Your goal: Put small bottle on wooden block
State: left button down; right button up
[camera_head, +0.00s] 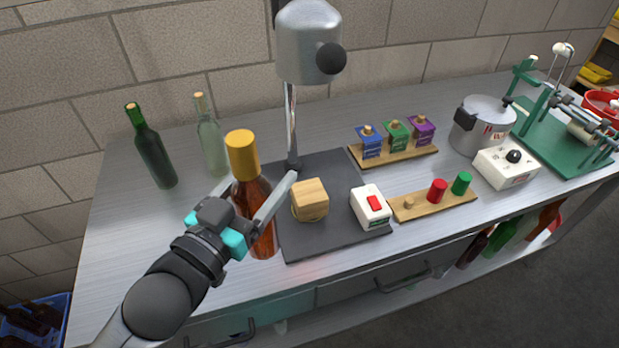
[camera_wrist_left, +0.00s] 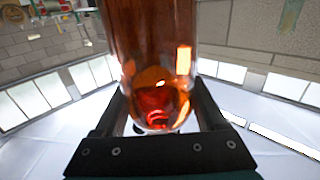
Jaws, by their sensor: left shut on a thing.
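The small bottle (camera_head: 262,196) is amber with a gold cap and stands roughly upright in the head view, left of the wooden block. My left gripper (camera_head: 262,182) is shut around its body, with one finger on each side. The bottle (camera_wrist_left: 152,60) also fills the middle of the left wrist view, between the two dark fingers (camera_wrist_left: 155,118). The wooden block (camera_head: 310,199) is a pale cube on the dark base plate under the grey press head. Its top is bare. I cannot tell how high the bottle is above the bench. My right gripper is not in view.
The press head (camera_head: 309,45) hangs on a column behind the block. A white switch box (camera_head: 371,208) sits right of the block. Green (camera_head: 152,150) and clear (camera_head: 210,138) bottles stand back left. Wooden racks, a pot (camera_head: 482,124) and a green machine are on the right.

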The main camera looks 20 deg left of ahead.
pick_arm(q)
jog(key=w+d+f, duration=0.1)
jog(key=w, duration=0.7)
jog(key=w+d+f, duration=0.2)
jog(key=w, duration=0.7)
jog(key=shift+w+d+b, duration=0.15)
jog(key=shift+w+b, duration=0.1)
jog(key=shift+b, duration=0.15)
jog(key=shift+f, duration=0.2)
grip_release()
jog(key=shift+f, duration=0.15)
jog(key=s+a, duration=0.2)
jog(key=s, duration=1)
jog(key=shift+a, duration=0.15)
